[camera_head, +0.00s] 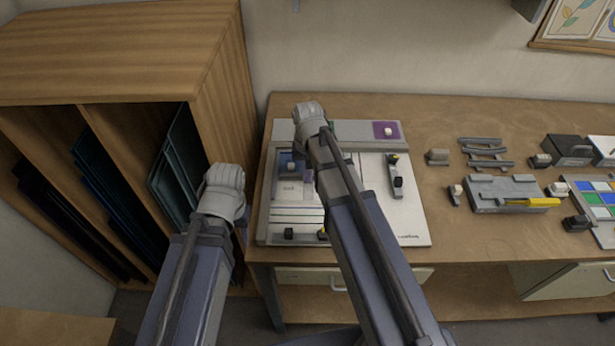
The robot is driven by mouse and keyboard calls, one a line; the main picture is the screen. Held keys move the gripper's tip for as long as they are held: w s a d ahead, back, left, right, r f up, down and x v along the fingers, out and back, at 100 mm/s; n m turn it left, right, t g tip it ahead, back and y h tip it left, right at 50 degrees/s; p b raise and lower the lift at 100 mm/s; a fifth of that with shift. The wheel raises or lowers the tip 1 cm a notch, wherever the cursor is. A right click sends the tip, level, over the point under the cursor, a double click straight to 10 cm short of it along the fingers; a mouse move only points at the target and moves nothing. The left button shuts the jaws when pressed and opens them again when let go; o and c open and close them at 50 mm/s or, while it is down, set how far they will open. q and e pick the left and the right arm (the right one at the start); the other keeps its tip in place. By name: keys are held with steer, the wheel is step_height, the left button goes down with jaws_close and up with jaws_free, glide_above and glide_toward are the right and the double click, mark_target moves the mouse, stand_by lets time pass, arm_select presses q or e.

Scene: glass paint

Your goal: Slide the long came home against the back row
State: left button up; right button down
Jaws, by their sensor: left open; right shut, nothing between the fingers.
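The white glazing board (412,228) lies on the left of the bench. Purple and grey glass panes (287,188) sit on its left part, with pale long strips (296,212) in front of them. I cannot tell which strip is the long came. My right gripper (310,118) is over the back of the board; its arm crosses the middle and hides part of the panes and strips. My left gripper (226,182) is left of the board, in front of the wooden rack. The fingers of both are mostly hidden by my arms.
Small dark blocks stand on the board's front edge (289,234) and right side (397,184). Grey came pieces (485,150), a grey tray with a yellow-handled tool (540,203) and coloured glass tiles (590,198) lie to the right. A wooden rack (215,90) stands at left.

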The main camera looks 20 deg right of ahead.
steer(key=shift+w+d, duration=0.25)
steer(key=shift+w, duration=0.6)
